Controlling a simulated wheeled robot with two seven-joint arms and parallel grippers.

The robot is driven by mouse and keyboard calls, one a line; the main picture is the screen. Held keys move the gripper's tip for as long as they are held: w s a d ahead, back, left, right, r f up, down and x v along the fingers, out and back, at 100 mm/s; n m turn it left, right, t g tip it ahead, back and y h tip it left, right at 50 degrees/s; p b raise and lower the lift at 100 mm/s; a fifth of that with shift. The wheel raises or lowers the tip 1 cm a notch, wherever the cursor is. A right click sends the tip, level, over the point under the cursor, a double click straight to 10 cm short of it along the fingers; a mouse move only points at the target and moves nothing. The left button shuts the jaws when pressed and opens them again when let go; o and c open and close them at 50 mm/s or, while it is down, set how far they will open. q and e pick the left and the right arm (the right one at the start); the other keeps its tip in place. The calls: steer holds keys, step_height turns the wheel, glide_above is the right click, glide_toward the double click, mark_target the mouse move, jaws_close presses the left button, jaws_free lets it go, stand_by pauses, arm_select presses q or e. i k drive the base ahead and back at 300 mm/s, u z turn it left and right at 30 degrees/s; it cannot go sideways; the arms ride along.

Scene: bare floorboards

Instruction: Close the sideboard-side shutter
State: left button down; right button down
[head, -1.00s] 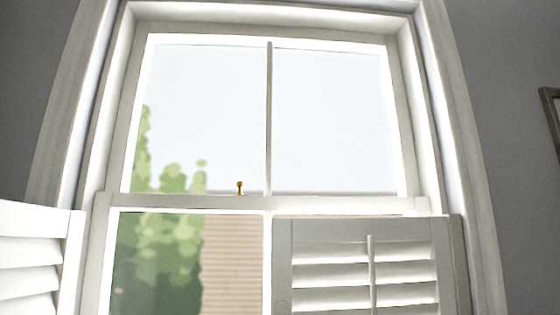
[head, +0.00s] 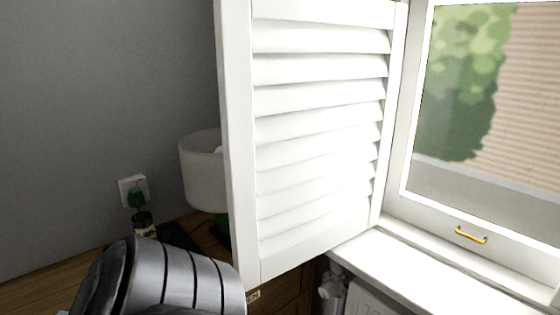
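The white louvred shutter (head: 318,150) beside the sideboard stands swung open from the left side of the window (head: 470,110). Its hinged edge is at the window frame, and its free edge (head: 236,150) points toward me in front of the lamp. The sideboard (head: 290,296) is brown wood and partly hidden behind the shutter and my arm. My dark ribbed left arm comes in at the bottom left, below and left of the shutter's free lower corner. Its gripper does not show clearly. My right gripper is not in view.
A lamp with a white shade (head: 204,172) stands behind the shutter on the sideboard. A wall socket (head: 134,191) with a green plug is at the left. The white window sill (head: 440,270) is clear. A radiator (head: 365,301) is below it.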

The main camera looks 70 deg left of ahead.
mark_target(308, 89)
steer(key=u, duration=0.85)
steer(key=k, duration=0.3)
steer(key=u, duration=0.05)
